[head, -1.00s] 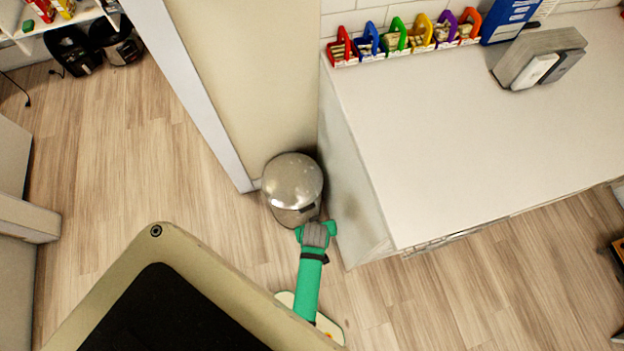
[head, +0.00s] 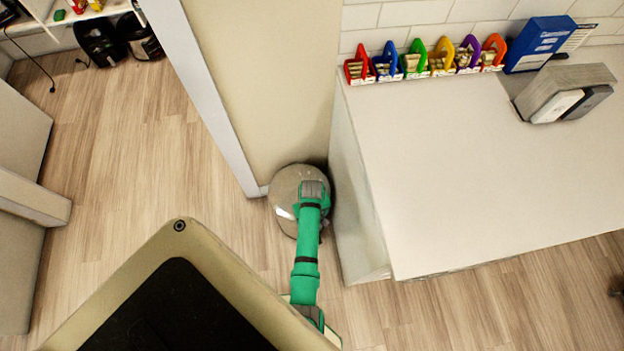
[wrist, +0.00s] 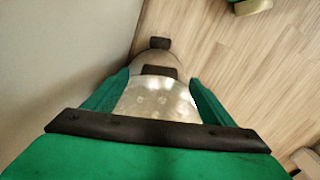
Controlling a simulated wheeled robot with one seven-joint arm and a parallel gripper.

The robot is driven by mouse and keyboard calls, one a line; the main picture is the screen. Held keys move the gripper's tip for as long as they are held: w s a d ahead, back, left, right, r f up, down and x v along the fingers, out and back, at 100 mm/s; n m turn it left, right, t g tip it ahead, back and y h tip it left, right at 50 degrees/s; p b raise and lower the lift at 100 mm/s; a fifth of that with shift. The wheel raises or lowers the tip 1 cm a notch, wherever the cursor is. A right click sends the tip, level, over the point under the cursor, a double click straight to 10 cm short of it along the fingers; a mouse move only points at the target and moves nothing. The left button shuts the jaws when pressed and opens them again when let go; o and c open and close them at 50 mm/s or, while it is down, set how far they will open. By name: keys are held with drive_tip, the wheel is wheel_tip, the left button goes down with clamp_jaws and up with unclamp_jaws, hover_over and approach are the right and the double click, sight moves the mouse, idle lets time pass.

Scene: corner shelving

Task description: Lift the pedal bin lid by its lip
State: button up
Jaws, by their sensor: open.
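The pedal bin (head: 284,184) is a round, shiny metal bin on the floor, in the corner between the wall and the white counter. My green arm reaches over it and covers part of its domed lid. In the wrist view the lid (wrist: 158,102) shows between the two green fingers of my gripper (wrist: 159,78), which is open and empty. The dark lip (wrist: 159,71) at the lid's edge lies between the fingertips, and the dark pedal (wrist: 160,43) shows beyond it. The lid looks closed. I cannot tell whether the fingers touch it.
The white counter (head: 430,170) stands close at the right of the bin, with coloured holders (head: 425,62) along its back. The beige wall (head: 265,90) is right behind the bin. Wooden floor (head: 150,150) is open to the left.

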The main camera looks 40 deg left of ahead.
drive_tip(key=shift+f, duration=2.35)
drive_tip(key=c, duration=1.5)
drive_tip(key=shift+a+r, duration=0.1)
drive_tip(key=shift+r, duration=0.05)
